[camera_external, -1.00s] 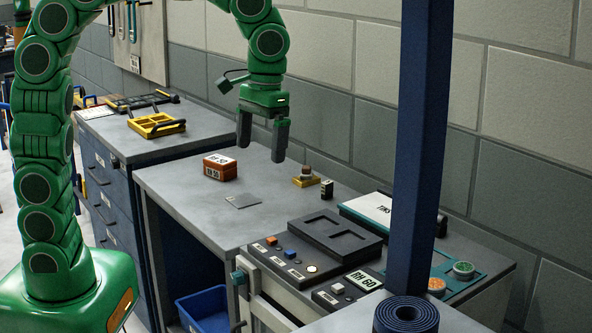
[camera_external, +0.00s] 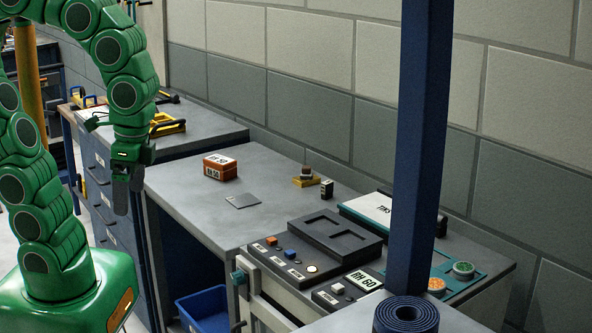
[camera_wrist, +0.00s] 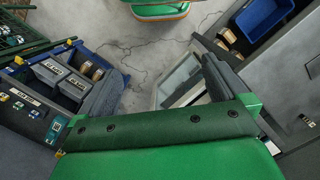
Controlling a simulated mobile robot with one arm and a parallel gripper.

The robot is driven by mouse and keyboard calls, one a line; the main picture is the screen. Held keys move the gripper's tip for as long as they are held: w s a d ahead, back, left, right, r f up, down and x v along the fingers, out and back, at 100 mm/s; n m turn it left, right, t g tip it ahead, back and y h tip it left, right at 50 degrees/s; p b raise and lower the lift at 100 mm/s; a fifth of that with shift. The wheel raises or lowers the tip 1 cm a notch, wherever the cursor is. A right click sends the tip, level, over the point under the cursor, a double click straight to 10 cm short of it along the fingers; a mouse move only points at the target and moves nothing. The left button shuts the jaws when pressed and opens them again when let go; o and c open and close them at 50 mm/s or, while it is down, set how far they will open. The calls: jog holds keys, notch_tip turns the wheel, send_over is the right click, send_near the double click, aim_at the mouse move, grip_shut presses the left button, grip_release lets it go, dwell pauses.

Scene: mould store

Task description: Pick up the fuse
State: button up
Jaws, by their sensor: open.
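No fuse can be picked out with certainty in either view. A small dark block with a pale label (camera_external: 327,188) stands on the grey bench, but I cannot tell what it is. My gripper (camera_external: 129,200) points down in front of the blue drawer cabinet (camera_external: 102,190), left of the bench. In the wrist view my gripper (camera_wrist: 160,90) has its two dark fingers wide apart, with nothing held between them. Small tan cylindrical things (camera_wrist: 90,71) lie beside labelled grey bins (camera_wrist: 56,76) at the left of the wrist view.
On the bench (camera_external: 190,200) are a red-brown labelled box (camera_external: 220,168), a flat grey plate (camera_external: 242,201), a yellow stand (camera_external: 306,182) and a black tray (camera_external: 335,238). A blue bin (camera_external: 205,312) is below. A blue post (camera_external: 420,140) rises at the right. Concrete floor (camera_wrist: 140,45) shows between my fingers.

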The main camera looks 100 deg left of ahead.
jog(key=shift+m, duration=0.6)
jog(key=s, duration=0.1)
jog(key=s+f, duration=0.1)
jog(key=s, duration=0.1)
jog(key=shift+s+d+f, duration=0.35)
jog(key=shift+s, duration=0.05)
jog(key=c, duration=0.9)
jog(key=shift+w, duration=0.1)
